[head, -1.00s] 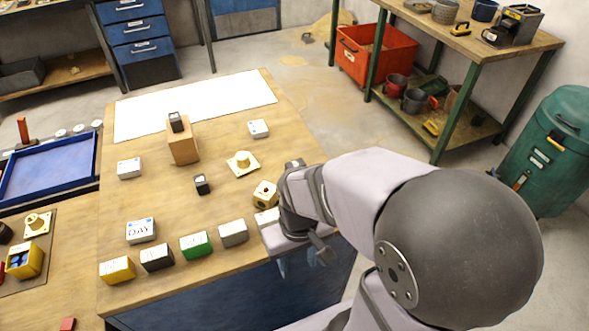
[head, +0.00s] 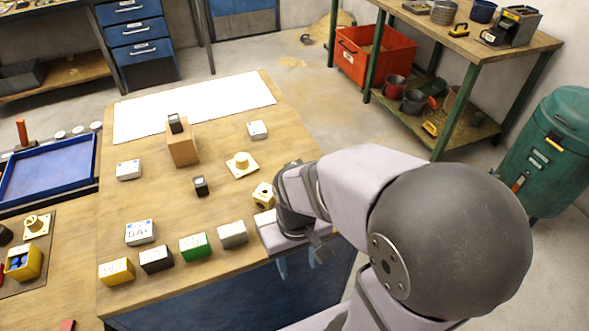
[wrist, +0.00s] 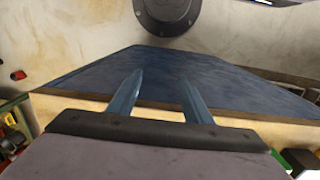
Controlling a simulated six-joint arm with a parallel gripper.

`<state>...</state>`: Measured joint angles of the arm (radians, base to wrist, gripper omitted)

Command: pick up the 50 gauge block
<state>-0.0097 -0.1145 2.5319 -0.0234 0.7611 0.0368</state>
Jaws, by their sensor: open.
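I cannot read a 50 on any block. One small dark block with a pale top (head: 200,186) stands on the bench, and a similar one (head: 175,123) sits on top of a wooden block (head: 183,148). White labelled blocks lie at the left (head: 128,170), the back right (head: 257,130) and the front left (head: 140,232). My gripper (head: 298,263) is at the bench's front right edge, apart from these blocks. In the wrist view its two blue fingers (wrist: 160,88) are spread with nothing between them.
A yellow block (head: 116,271), a black block (head: 156,258), a green block (head: 194,245) and a grey block (head: 233,234) line the front edge. The middle of the bench (head: 160,205) has free room.

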